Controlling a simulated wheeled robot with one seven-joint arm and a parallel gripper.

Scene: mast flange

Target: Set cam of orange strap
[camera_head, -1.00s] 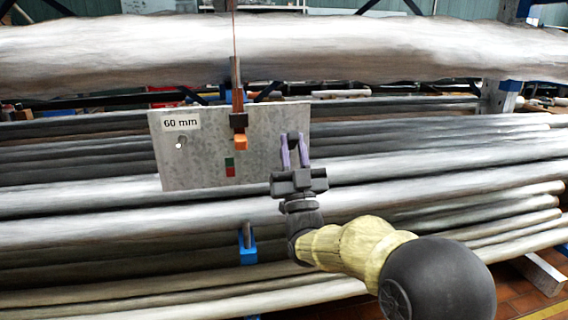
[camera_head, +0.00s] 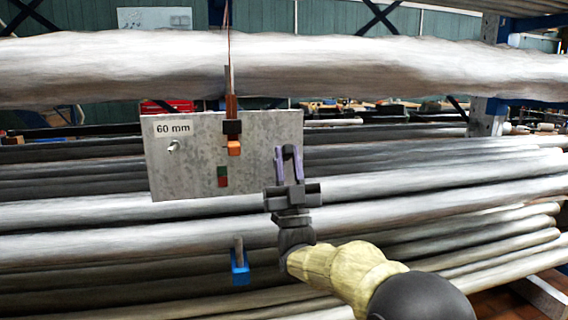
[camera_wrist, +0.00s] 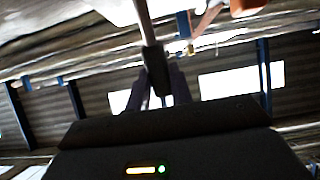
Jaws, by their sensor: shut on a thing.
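The orange strap (camera_head: 231,103) hangs from the upper pipe in front of the plate. Its dark cam buckle (camera_head: 232,127) sits at the plate's top, with an orange block (camera_head: 234,148) just below. A red and green mark (camera_head: 222,176) lies lower on the plate. My gripper (camera_head: 289,150) is at the plate's right edge, right of the buckle and apart from it. In the wrist view, its fingers are shut on a dark-handled grey rod (camera_wrist: 157,72), pointing up and away. An orange part (camera_wrist: 248,6) shows at that view's top right. The rod's tip is out of that view.
The grey plate (camera_head: 270,140) carries a "60 mm" label (camera_head: 173,128) and a small peg (camera_head: 172,146). Below it a blue holder (camera_head: 240,270) has an upright grey pin. Long pipes (camera_head: 420,200) lie stacked behind. A thick pipe (camera_head: 400,75) runs across above.

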